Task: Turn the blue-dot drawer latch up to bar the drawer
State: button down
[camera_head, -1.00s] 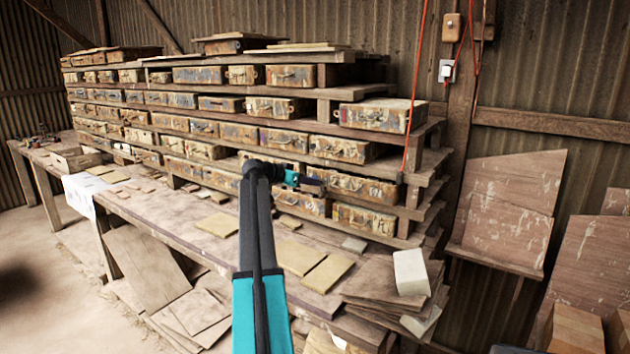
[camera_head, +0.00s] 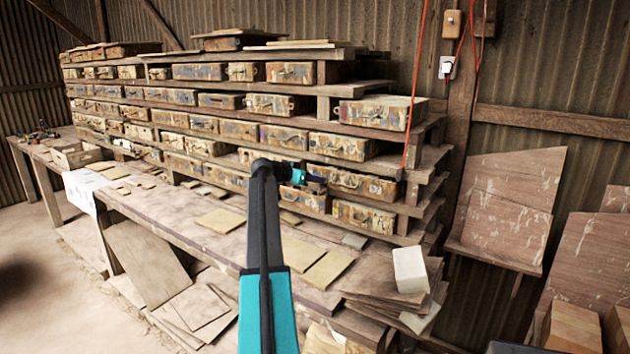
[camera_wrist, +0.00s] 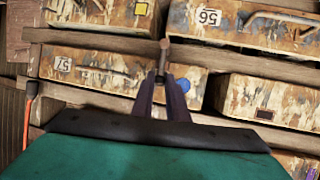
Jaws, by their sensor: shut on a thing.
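In the wrist view, the blue dot (camera_wrist: 184,85) is on the face of a weathered drawer (camera_wrist: 110,72) labelled 57. A small brown latch (camera_wrist: 165,47) stands on the wooden rail beside that drawer, its knob-like end showing just past my fingertips. My gripper (camera_wrist: 164,78) is shut on the latch, with its two dark fingers close together to the left of the blue dot. The fingers hide part of the latch. In the head view my gripper (camera_head: 314,183) is at the lower right rows of the drawer rack; the latch is too small to make out there.
Drawer 56 (camera_wrist: 240,22) and a drawer with a dark square (camera_wrist: 270,100) are close around the gripper. A drawer with a yellow square (camera_wrist: 120,12) is also near. The bench (camera_head: 200,240) below holds loose tiles and a pale block (camera_head: 410,270). A red cord (camera_head: 413,110) hangs at the right.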

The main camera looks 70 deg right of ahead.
jog(key=shift+f+b, duration=0.1)
jog(key=shift+b, duration=0.6)
jog(key=shift+s+m+b, duration=0.15)
jog(key=shift+m+b, duration=0.15)
jog(key=shift+b, duration=0.3)
jog(key=c, duration=1.9)
grip_release()
jog(key=shift+a, duration=0.15)
jog(key=b+v, duration=0.3)
jog(key=v, duration=1)
jog(key=shift+a+r, duration=0.2)
jog(key=shift+r, duration=0.25)
